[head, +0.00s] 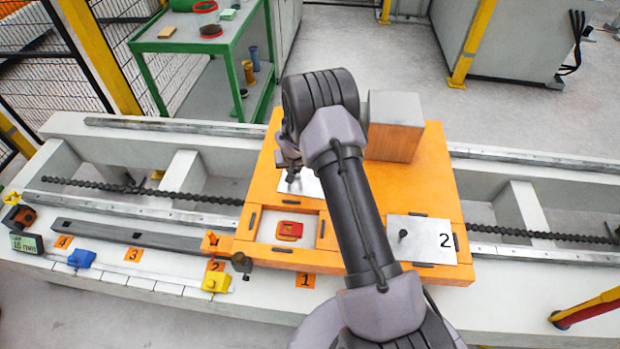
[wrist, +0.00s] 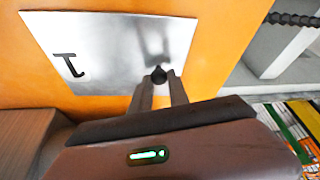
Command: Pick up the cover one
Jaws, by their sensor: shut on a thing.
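Cover one is a bright metal plate (wrist: 110,40) with a black "1" mark and a small dark knob (wrist: 158,74). In the wrist view the two fingers of my gripper (wrist: 159,84) are closed on this knob. In the head view cover one (head: 305,187) shows behind the open square recess, partly hidden by my arm. My gripper (head: 291,174) is over it there. The plate looks flat; whether it touches the orange surface, I cannot tell.
Cover two (head: 437,252), marked "2", lies at the front right of the orange fixture (head: 350,262). The open recess (head: 268,232) holds a red part (head: 290,230). A grey-topped block (head: 395,140) stands behind my arm. A green cart (head: 200,45) stands back left.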

